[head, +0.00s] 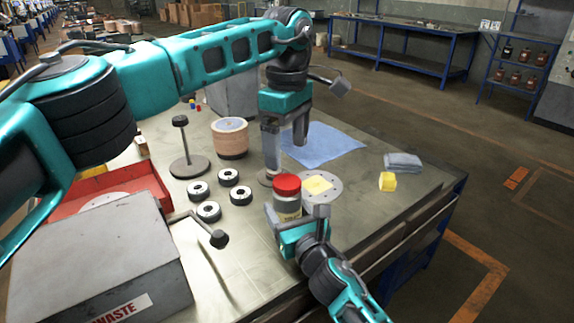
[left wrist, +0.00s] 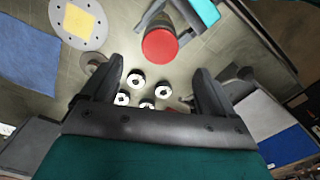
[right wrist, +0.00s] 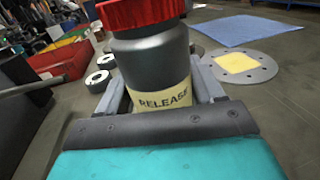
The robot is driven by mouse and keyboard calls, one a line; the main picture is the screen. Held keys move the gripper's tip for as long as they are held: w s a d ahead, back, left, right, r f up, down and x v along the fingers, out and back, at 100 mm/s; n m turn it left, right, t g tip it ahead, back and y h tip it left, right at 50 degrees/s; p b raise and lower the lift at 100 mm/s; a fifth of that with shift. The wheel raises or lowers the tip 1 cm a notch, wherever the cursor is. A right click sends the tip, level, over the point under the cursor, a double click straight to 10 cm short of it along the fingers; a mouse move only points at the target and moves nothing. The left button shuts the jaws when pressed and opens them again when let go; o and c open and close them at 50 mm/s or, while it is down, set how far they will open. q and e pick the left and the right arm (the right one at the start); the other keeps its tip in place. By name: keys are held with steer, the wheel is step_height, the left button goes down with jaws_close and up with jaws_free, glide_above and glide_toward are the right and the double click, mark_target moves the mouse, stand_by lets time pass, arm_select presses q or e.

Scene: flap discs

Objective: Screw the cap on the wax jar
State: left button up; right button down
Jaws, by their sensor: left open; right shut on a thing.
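The grey wax jar (head: 287,205) stands at the front of the table, with a cream label reading RELEASE (right wrist: 165,101). The red cap (head: 287,184) sits on the jar's mouth; how tightly it is seated I cannot tell. The cap also shows from above in the left wrist view (left wrist: 160,45). My right gripper (head: 298,217) is shut on the jar's body, low around the label. My left gripper (head: 286,160) is open and empty, pointing down behind the jar and apart from the cap. Its spread fingers (left wrist: 157,72) frame several discs beyond them.
A grey disc with a yellow pad (head: 320,185) lies right beside the jar. Several flap discs (head: 209,211), a post on a round base (head: 189,165) and a wooden-looking drum (head: 230,138) stand left. A grey waste box (head: 100,265) fills the front left. A blue cloth (head: 325,146) lies behind.

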arm_select(q)
step_height(320, 180, up, 5)
stand_by(0.4)
arm_select(e)
steer(key=shift+c, duration=0.3)
jaws_free()
arm_select(q)
steer(key=shift+r, duration=0.2)
arm_select(e)
steer(key=v, duration=1.3)
